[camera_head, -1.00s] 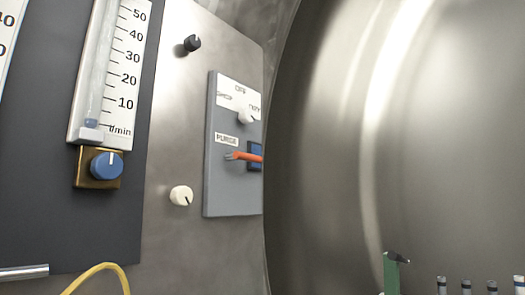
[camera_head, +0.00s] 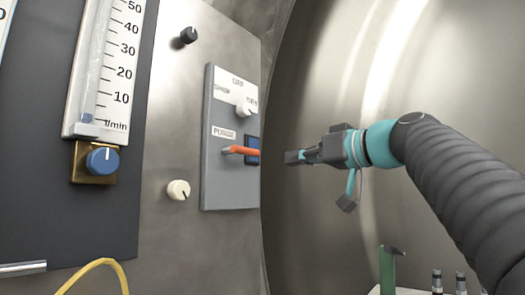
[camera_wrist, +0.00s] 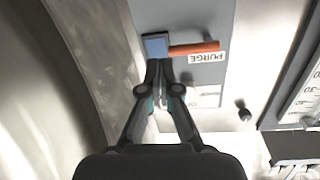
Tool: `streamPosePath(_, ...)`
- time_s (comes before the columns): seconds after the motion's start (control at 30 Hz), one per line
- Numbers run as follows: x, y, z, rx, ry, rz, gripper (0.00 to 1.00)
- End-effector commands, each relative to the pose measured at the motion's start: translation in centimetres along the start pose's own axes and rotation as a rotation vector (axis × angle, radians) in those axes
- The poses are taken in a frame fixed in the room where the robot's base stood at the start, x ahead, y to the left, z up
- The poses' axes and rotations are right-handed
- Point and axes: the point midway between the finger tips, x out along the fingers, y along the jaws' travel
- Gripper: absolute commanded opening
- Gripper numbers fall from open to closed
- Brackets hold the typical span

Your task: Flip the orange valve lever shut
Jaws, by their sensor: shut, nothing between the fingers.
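The orange valve lever (camera_head: 240,150) sticks out sideways from a blue square base (camera_head: 253,150) on a grey panel, just under the PURGE label. In the head view it points left, roughly level. It also shows in the wrist view (camera_wrist: 194,48), where the picture is turned over and the lever extends right from the blue base (camera_wrist: 157,46). My gripper (camera_head: 290,157) is to the right of the lever in the head view, with its fingers pointing left. In the wrist view its closed fingertips (camera_wrist: 159,64) are empty and lie just below the blue base. I cannot tell whether they touch it.
The grey panel (camera_head: 225,190) also carries a white selector knob (camera_head: 244,107). A white knob (camera_head: 178,190), a black knob (camera_head: 188,35) and a flowmeter with a blue knob (camera_head: 103,160) are to the left. The curved steel wall (camera_head: 320,60) is at right.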

Motion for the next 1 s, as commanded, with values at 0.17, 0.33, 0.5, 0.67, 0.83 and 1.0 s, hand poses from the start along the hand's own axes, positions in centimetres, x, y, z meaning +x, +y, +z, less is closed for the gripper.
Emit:
streamPosePath(0.17, -0.3, -0.7, -4.9, -0.101, 0.117, -0.083, 0.00)
streamPosePath(0.33, -0.6, -1.2, -6.4, -0.138, 0.158, -0.113, 0.00)
streamPosePath(0.5, -0.6, -1.3, -6.5, -0.140, 0.160, -0.115, 0.00)
streamPosePath(0.67, -0.6, -1.3, -6.5, -0.139, 0.160, -0.114, 0.00)
streamPosePath(0.83, 0.5, -1.5, -6.7, -0.138, 0.159, -0.116, 0.00)
streamPosePath(1.0, 3.1, -1.9, -7.2, -0.136, 0.158, -0.118, 0.00)
